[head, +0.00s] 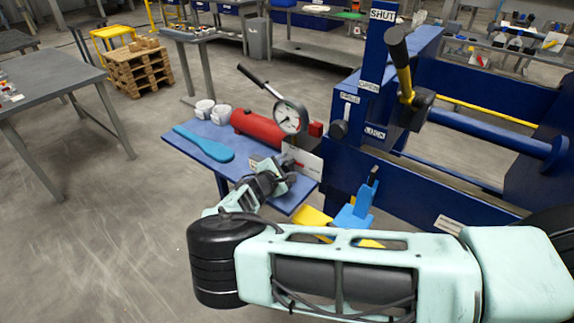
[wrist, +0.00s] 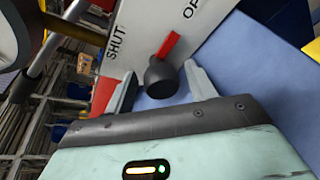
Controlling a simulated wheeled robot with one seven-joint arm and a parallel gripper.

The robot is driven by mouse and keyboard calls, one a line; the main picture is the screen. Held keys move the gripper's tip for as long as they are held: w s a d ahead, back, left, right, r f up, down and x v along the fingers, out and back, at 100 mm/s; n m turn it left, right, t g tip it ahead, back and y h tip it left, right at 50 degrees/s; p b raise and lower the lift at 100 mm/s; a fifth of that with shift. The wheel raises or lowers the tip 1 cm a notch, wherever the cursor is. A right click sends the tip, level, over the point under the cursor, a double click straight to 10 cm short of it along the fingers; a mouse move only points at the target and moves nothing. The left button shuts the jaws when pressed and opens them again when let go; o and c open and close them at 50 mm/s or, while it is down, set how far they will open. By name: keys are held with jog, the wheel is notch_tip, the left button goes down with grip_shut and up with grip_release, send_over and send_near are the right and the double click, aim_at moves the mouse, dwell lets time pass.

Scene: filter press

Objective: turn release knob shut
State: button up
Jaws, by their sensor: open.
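The release knob (wrist: 162,80) is a dark round knob with a red pointer bar (wrist: 169,45) in the wrist view. It stands out from a pale plate (wrist: 150,18) marked SHUT on the left and OP, cut off by the edge, on the right. The bar points up and right, leaning to the OP side. My gripper (wrist: 161,88) is open, with one finger left and one right of the knob; I cannot tell whether either touches it. In the head view my gripper (head: 288,178) is at the white plate (head: 306,163) below the gauge, and largely hides the knob.
A red cylinder (head: 258,128), a dial gauge (head: 290,118), white cups (head: 204,109) and a blue scraper (head: 205,145) are on the blue bench (head: 185,148). The blue press frame (head: 345,165) with a yellow-and-black lever (head: 402,70) stands to the right. Open floor lies left.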

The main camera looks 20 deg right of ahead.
jog(key=shift+d, duration=0.1)
jog(key=c, duration=1)
jog(key=shift+o, duration=0.2)
jog(key=shift+f, duration=0.1)
jog(key=shift+b, duration=0.35)
jog(key=shift+f+n+g+h+b, duration=0.15)
jog(key=shift+n+g+h+b, duration=0.3)
jog(key=shift+n+b, duration=0.65)
jog(key=shift+n+g+h+b, duration=0.25)
jog(key=shift+n+g+b, duration=0.2)
jog(key=shift+n+b, duration=0.5)
